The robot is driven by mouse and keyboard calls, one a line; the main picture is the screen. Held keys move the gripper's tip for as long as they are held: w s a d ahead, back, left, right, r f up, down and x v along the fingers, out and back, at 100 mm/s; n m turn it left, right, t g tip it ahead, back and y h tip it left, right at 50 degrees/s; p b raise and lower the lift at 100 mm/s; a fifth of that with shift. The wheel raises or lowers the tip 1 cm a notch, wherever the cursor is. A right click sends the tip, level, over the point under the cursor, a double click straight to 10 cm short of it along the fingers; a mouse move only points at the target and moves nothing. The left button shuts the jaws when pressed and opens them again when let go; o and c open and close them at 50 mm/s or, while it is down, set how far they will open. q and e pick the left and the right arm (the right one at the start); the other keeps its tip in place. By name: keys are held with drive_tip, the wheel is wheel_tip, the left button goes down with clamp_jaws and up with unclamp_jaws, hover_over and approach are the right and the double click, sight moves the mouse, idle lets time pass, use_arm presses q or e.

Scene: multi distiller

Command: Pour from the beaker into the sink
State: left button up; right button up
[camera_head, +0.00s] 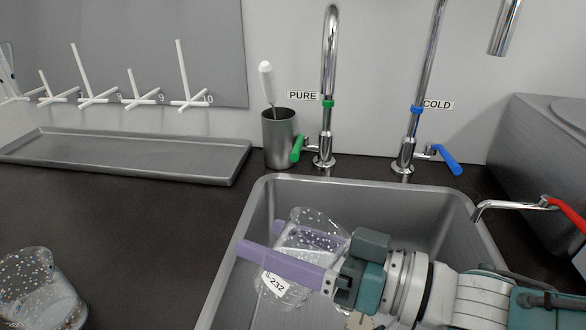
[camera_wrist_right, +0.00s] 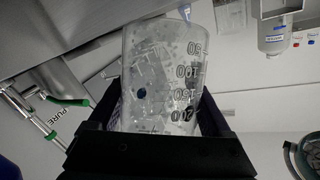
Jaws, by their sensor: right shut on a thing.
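My right gripper (camera_head: 285,252) has purple fingers and is shut on a clear beaker (camera_head: 313,228) with white specks on it. The fingers lie on either side of the beaker and hold it over the grey sink (camera_head: 236,262). A white label reading "S-232" shows at its lower left. The beaker looks tilted, and I cannot tell how far. In the right wrist view, the beaker (camera_wrist_right: 158,75) fills the space between the fingers and shows printed graduations and a dark blue dot. No stream of liquid is visible. My left gripper is not in view.
A second speckled beaker (camera_head: 38,290) stands on the dark counter at lower left. A metal cup (camera_head: 279,140), the PURE tap (camera_head: 328,90) and the COLD tap (camera_head: 408,145) stand behind the sink. A red-handled tap (camera_head: 510,204) reaches in from the right.

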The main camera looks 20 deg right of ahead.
sight(258, 273)
drive_tip(key=shift+n+g+h, duration=0.4)
drive_tip(key=shift+n+h, duration=0.2)
drive_tip(key=shift+n, duration=0.1)
drive_tip(key=f, duration=0.1)
drive_tip(key=a+f+b, duration=0.1)
drive_tip(key=f, duration=0.3)
drive_tip(key=shift+a+f+b, duration=0.25)
drive_tip(key=shift+a+b, duration=0.1)
drive_tip(key=shift+b, duration=0.05)
drive_tip(key=a+r+n+h+p, duration=0.1)
drive_tip(key=p, duration=0.2)
drive_tip(key=r+p, duration=0.1)
drive_tip(key=p, duration=0.2)
drive_tip(key=shift+a+r+n+g+h, duration=0.3)
drive_tip(key=shift+a+n+g+h, duration=0.05)
drive_tip(key=shift+n+g+h, duration=0.05)
drive_tip(key=shift+a+f+p, duration=0.1)
drive_tip(key=shift+a+p, duration=0.1)
drive_tip(key=shift+p, duration=0.4)
drive_tip(key=shift+a+f+n+h, duration=0.1)
drive_tip(key=shift+n+h, duration=0.2)
drive_tip(key=shift+h, duration=0.1)
drive_tip(key=shift+g, duration=0.3)
